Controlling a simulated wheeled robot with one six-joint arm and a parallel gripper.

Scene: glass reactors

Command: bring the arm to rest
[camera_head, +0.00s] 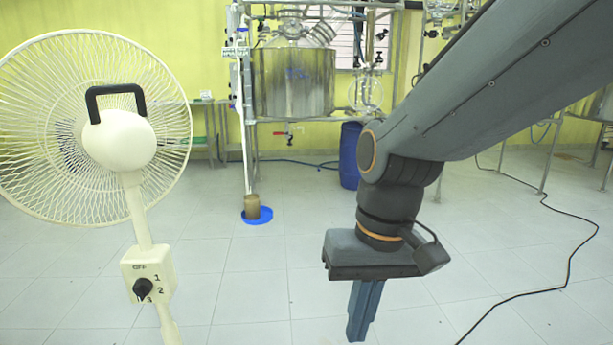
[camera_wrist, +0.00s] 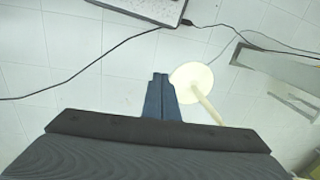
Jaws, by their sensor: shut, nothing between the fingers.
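My arm reaches in from the upper right of the head view and bends down at the wrist. My gripper (camera_head: 360,338) points down above the tiled floor, its blue fingers together. In the wrist view my gripper (camera_wrist: 161,78) also shows shut, with nothing between the fingers. It touches nothing that I can see.
A white standing fan (camera_head: 142,255) stands close on the left; its round base (camera_wrist: 190,80) shows near the fingers in the wrist view. A steel reactor vessel (camera_head: 293,85) stands behind, with a blue barrel (camera_head: 349,156). A black cable (camera_head: 568,262) crosses the floor at right.

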